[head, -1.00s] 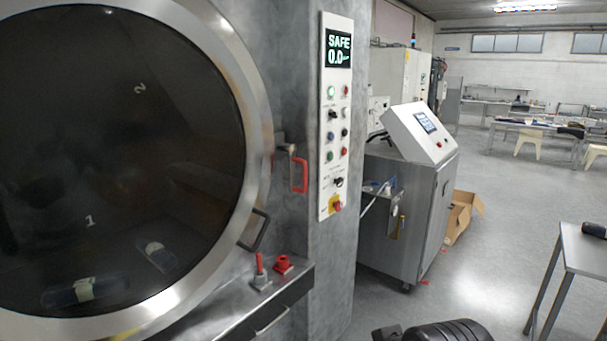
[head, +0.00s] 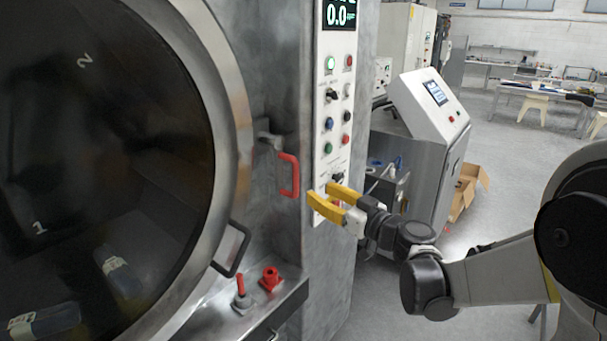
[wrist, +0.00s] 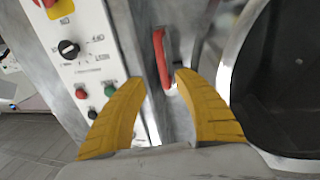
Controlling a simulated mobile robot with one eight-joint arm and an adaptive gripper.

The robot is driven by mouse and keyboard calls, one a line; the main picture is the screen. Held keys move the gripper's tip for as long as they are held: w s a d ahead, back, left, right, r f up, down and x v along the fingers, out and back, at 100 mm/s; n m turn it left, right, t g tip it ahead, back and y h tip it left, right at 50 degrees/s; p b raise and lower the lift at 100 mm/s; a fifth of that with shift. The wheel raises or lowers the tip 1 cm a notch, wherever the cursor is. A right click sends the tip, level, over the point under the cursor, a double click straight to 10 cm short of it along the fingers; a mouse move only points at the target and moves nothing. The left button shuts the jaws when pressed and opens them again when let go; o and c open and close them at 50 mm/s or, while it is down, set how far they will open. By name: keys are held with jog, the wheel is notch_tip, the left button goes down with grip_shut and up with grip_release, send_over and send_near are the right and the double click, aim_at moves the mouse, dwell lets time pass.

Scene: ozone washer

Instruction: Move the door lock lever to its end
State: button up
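The door lock lever looks to be the red handle (head: 289,175) on a grey bracket at the right edge of the round door, hanging upright. It also shows in the wrist view as a red bar (wrist: 161,58) just beyond and between my fingertips. My gripper (head: 318,198) has yellow fingers, spread open and empty. In the head view it is to the right of the red handle and slightly lower, apart from it, in front of the control panel. The round door (head: 222,110) with dark glass is at the left and looks shut.
The control panel (head: 326,100) with buttons, knobs and a display is close behind my gripper. A dark door handle (head: 232,250) and red fittings (head: 270,278) on a ledge are below the lever. A metal cabinet with a screen (head: 430,110) stands at the right.

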aim_at(297, 181)
jog(key=b+x, duration=0.1)
jog(key=x, duration=0.9)
jog(key=shift+s+a+b, duration=0.1)
jog(key=shift+b, duration=0.2)
grip_shut()
